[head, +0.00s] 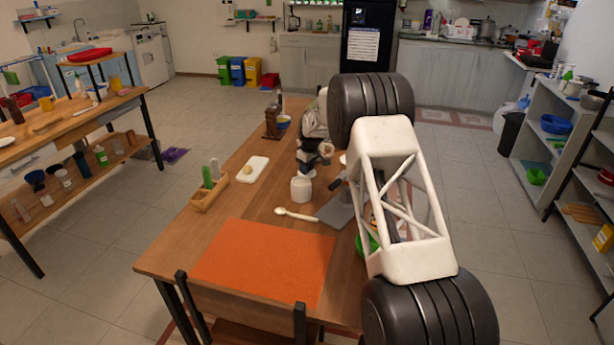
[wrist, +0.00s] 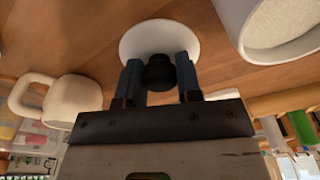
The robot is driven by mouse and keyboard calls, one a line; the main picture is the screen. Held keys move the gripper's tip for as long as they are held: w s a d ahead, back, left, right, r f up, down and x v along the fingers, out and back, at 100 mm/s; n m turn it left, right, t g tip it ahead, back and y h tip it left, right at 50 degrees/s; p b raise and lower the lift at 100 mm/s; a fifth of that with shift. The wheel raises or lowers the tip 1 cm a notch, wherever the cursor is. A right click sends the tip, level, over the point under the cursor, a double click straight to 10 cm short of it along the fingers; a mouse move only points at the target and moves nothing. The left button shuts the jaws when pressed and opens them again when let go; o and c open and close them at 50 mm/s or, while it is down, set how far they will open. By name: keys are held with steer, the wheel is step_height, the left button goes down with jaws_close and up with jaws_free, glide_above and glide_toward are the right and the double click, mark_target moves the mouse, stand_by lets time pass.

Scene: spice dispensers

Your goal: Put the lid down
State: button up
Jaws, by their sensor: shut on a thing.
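The lid (wrist: 157,34) is a white disc with a black knob (wrist: 158,73), seen in the wrist view. My gripper (wrist: 159,76) is shut on the knob, one finger on each side. The wooden table shows behind the lid; I cannot tell whether the lid touches it. An open white jar (wrist: 232,22) with pale grainy contents stands to the right in the wrist view. The jar also shows in the head view (head: 301,190), just in front of my gripper (head: 307,165). My gripper mostly hides the lid there.
A cream mug (wrist: 62,103) stands left of the lid in the wrist view. In the head view, a white spoon (head: 296,214), a grey mat (head: 337,212), a wooden holder (head: 209,195) and a white board (head: 252,169) surround the jar. An orange mat (head: 265,262) covers the front.

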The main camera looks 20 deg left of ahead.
mark_target(310, 173)
steer(key=shift+f, duration=1.85)
steer(key=shift+f, duration=0.15)
steer(key=o, duration=0.9)
steer(key=shift+o, duration=0.2)
steer(key=r, duration=0.4)
steer(key=d+r, duration=0.1)
steer(key=r, duration=0.7)
steer(key=shift+s+d+r, duration=0.1)
steer(key=shift+s+d, duration=0.05)
steer(key=shift+s, duration=0.1)
steer(key=shift+d+r, duration=0.1)
